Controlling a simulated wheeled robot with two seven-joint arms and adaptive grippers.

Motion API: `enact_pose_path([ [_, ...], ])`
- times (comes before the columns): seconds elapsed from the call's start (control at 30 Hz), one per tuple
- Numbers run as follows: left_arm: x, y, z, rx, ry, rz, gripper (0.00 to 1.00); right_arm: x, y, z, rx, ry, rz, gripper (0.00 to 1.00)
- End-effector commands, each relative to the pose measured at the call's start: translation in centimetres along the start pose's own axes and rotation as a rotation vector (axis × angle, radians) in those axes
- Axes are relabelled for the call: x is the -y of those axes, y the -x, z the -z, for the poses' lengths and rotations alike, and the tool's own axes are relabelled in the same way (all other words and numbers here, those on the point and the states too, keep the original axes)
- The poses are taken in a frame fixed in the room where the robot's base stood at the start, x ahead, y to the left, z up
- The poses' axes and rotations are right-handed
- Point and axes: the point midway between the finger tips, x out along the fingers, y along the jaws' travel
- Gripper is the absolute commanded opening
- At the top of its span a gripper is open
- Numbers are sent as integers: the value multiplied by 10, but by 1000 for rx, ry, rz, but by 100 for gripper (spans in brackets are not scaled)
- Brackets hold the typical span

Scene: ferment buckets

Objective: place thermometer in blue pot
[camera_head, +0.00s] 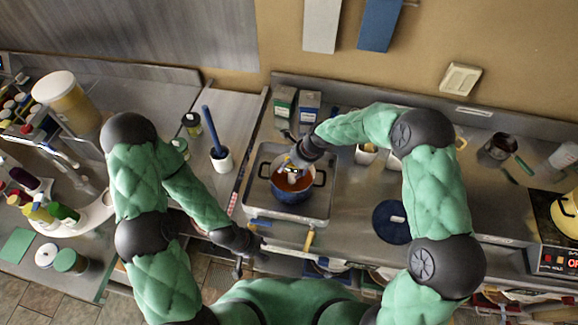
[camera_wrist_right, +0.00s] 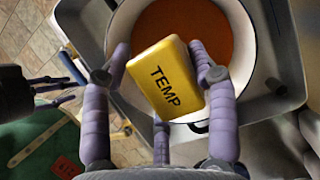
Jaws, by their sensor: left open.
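The blue pot (camera_head: 292,194) stands in a metal tray (camera_head: 262,212) and holds orange-brown liquid. The thermometer is a yellow block marked TEMP (camera_wrist_right: 165,80). My right gripper (camera_wrist_right: 160,62) is shut on it, with fingers along both sides. In the right wrist view the thermometer covers part of the pot (camera_wrist_right: 262,100) opening and its near rim. In the head view my right gripper (camera_head: 292,168) is over the pot; the thermometer's height above the liquid cannot be told. My left gripper (camera_head: 254,260) is open and empty near the counter's front edge, below and left of the pot.
Two boxes (camera_head: 309,106) stand behind the tray. A white cup with a blue-handled tool (camera_head: 221,158) is to its left. A dark blue round lid (camera_head: 391,221) lies to its right, and a scale (camera_head: 553,258) stands at the far right.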

Motion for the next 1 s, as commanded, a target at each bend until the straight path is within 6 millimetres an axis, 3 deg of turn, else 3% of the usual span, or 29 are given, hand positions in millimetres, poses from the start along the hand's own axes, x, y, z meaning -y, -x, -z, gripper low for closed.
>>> enact_pose_path([
  [0.47,-1,3,0,0,0,0,41,1,6,-3,0,1,1,78],
  [0.57,-1,2,0,0,0,0,41,2,17,-2,1,0,4,78],
  [1.0,0,1,0,0,0,0,41,1,100,-2,1,-1,4,78],
])
